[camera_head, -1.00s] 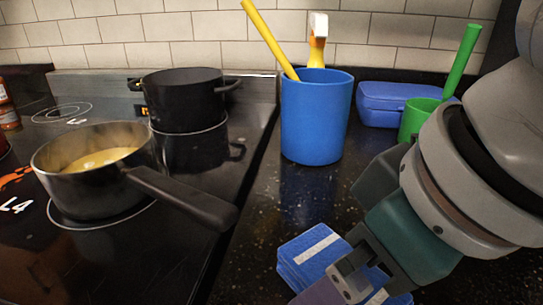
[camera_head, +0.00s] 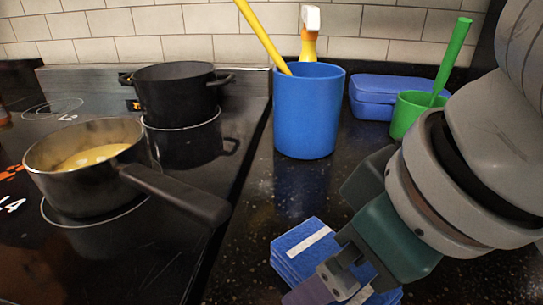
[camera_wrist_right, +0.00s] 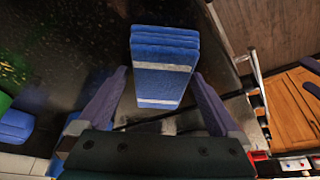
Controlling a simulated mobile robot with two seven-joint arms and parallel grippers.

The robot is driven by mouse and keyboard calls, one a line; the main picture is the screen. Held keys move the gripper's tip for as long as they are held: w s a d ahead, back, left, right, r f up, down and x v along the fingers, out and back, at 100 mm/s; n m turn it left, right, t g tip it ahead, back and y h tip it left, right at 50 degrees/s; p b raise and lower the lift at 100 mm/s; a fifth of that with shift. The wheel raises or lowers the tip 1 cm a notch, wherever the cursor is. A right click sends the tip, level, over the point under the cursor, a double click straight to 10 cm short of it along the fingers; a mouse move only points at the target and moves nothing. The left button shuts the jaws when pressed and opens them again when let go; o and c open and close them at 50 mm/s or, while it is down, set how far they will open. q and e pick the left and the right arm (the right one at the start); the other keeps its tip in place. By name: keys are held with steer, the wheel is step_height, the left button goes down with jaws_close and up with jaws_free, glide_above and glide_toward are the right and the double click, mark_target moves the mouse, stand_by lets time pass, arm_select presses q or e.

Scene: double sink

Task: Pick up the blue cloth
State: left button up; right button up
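The blue cloth (camera_head: 292,263) is a folded stack with white stripes, lying on the dark counter at the lower middle of the head view. My right gripper (camera_head: 318,290) is over it and hides part of it. In the right wrist view the cloth (camera_wrist_right: 165,48) lies ahead of and between the two spread purple fingers of the right gripper (camera_wrist_right: 160,75). The fingers are open, with a gap on both sides of the cloth. Whether the fingertips are level with the cloth or above it, I cannot tell. My left gripper is not in view.
A blue cup (camera_head: 309,115) with a yellow-handled tool stands behind the cloth. A blue box (camera_head: 373,97) and a green cup (camera_head: 408,116) are further right. A saucepan (camera_head: 75,185) and a black pot (camera_head: 177,97) stand on the stove at left, the saucepan's handle pointing toward the counter.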

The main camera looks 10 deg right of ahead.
steer(key=c, duration=1.1)
steer(key=shift+c, duration=0.2)
